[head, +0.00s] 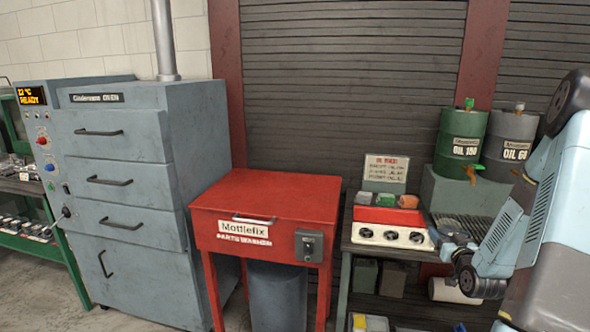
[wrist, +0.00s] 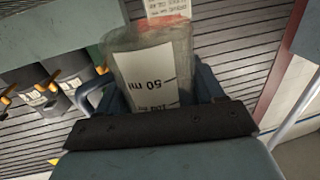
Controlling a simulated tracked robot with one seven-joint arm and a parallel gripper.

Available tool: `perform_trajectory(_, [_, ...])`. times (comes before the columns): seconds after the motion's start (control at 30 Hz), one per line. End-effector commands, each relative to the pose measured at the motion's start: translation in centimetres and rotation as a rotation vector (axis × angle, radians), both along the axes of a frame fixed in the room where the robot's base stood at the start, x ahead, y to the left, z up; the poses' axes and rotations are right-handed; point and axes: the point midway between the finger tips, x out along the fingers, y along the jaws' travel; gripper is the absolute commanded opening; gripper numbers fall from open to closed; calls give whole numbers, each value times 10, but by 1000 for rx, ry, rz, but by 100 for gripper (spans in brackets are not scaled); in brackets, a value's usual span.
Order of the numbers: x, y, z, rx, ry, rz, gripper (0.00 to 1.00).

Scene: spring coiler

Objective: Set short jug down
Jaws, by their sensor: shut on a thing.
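The short jug (wrist: 148,72) is a clear measuring jug with a white scale panel; "50 ml" reads upside down in the wrist view. My gripper (wrist: 152,100) is shut on it, with a dark finger on either side. In the head view my gripper (head: 452,243) is low at the right, at the front of the bench (head: 385,248), near the right end of the red-and-white holder. The jug cannot be made out clearly there. I cannot tell whether its base touches anything.
A holder (head: 388,234) with round openings stands on the bench, below a small sign (head: 386,169). A green oil drum (head: 461,140) and a grey oil drum (head: 509,144) stand behind on a raised block. A red parts washer (head: 265,205) and grey oven (head: 140,180) stand left.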

Motion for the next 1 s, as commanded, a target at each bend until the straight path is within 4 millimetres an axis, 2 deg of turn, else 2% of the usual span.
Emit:
perform_trajectory(0.03, [10, 18, -7, 2, 0, 13, 32])
perform_trajectory(0.3, [47, 99, -44, 2, 1, 39, 32])
perform_trajectory(0.6, [66, 193, -86, 2, 2, 62, 32])
perform_trajectory(0.8, [67, 232, -105, 1, 0, 69, 32])
perform_trajectory(1.0, [63, 245, -117, -1, 1, 70, 32])
